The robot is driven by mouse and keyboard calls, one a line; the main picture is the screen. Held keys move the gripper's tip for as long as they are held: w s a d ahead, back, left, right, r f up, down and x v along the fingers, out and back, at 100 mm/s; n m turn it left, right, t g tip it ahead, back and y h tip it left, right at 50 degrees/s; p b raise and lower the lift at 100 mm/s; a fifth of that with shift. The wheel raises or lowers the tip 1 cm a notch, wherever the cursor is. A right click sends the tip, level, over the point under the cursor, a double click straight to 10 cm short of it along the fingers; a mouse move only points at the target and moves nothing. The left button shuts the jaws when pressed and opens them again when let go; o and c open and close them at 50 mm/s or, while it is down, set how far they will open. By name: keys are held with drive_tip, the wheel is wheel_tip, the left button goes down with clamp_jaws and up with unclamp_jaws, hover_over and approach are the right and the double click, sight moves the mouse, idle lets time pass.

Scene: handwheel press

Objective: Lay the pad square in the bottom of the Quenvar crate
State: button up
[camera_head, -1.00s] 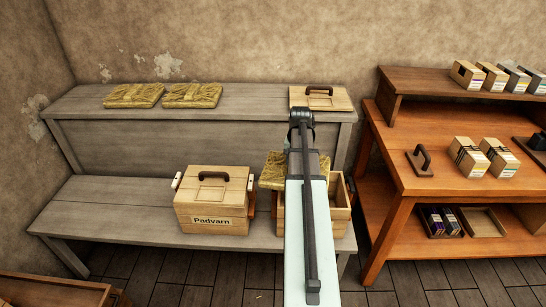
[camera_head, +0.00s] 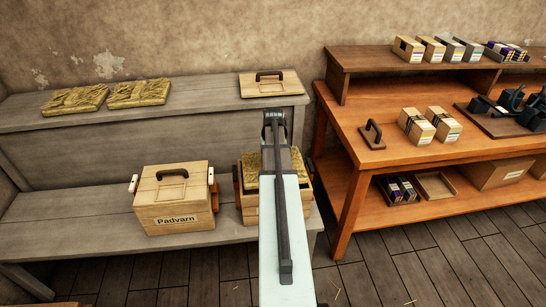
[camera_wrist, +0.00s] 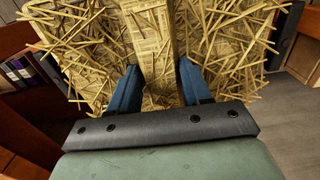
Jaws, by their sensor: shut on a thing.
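A straw pad (camera_head: 252,166) is in my gripper (camera_wrist: 160,88). In the wrist view the pad (camera_wrist: 95,50) shows loose straw over printed paper, with both blue fingers closed on its raised middle strip. In the head view the pad is at the mouth of an open wooden crate (camera_head: 249,208) on the lower shelf. My arm covers the crate's right part and my fingers there. I cannot tell whether the pad touches the rim, and the crate's floor is hidden. No Quenvar label shows on the visible part.
A lidded crate marked Padvarn (camera_head: 172,208) stands close on the left. Two more straw pads (camera_head: 75,99) and a loose lid with a handle (camera_head: 270,83) lie on the upper shelf. An orange workbench (camera_head: 390,150) stands to the right.

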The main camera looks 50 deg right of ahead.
drive_tip(key=shift+f, duration=9.05)
drive_tip(key=shift+f, duration=0.7)
drive_tip(key=o, duration=1.4)
drive_tip(key=shift+a, duration=0.1)
drive_tip(key=shift+r, duration=0.1)
wheel_tip(320, 180, up, 14)
drive_tip(key=shift+f, duration=0.1)
drive_tip(key=shift+r, duration=4.05)
